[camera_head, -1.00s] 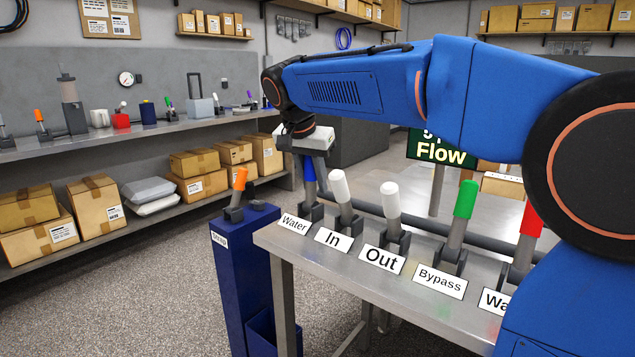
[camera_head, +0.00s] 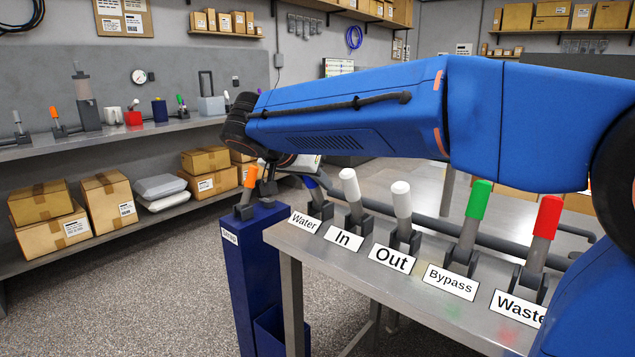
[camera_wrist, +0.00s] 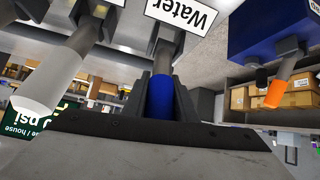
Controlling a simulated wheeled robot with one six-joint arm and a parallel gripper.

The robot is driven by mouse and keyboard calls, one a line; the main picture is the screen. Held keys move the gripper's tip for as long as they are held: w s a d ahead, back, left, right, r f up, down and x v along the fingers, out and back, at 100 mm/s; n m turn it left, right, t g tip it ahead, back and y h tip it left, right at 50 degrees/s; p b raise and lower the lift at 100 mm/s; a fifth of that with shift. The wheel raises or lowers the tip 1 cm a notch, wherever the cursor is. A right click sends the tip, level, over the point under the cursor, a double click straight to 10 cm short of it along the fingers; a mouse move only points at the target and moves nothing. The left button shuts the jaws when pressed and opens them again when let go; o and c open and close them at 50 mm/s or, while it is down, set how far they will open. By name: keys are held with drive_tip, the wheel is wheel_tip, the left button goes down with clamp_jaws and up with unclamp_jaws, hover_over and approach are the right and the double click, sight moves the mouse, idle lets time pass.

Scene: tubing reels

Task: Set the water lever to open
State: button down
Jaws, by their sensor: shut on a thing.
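The water lever has a blue handle (camera_head: 309,183) and a dark base behind the "Water" label (camera_head: 304,222) at the left end of the metal bench. Its handle leans up and to the left in the head view. In the wrist view, my gripper (camera_wrist: 163,92) is shut on the blue handle (camera_wrist: 160,100), with a dark finger on each side of it. In the head view, my arm's end hides part of the grip and the handle's top. The "Water" label also shows upside down in the wrist view (camera_wrist: 183,14).
The white In lever (camera_head: 349,186), white Out lever (camera_head: 401,201), green Bypass lever (camera_head: 478,201) and red Waste lever (camera_head: 547,217) line the bench to the right. A dark blue pedestal (camera_head: 240,270) with an orange-handled lever (camera_head: 251,178) stands close on the left.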

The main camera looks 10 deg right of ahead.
drive_tip(key=shift+f, duration=0.1)
drive_tip(key=c, duration=1.5)
unclamp_jaws()
drive_tip(key=shift+s+a, duration=0.1)
drive_tip(key=shift+o, duration=0.2)
drive_tip(key=v, duration=1.7)
drive_tip(key=shift+s+a, duration=0.1)
drive_tip(key=shift+s, duration=0.05)
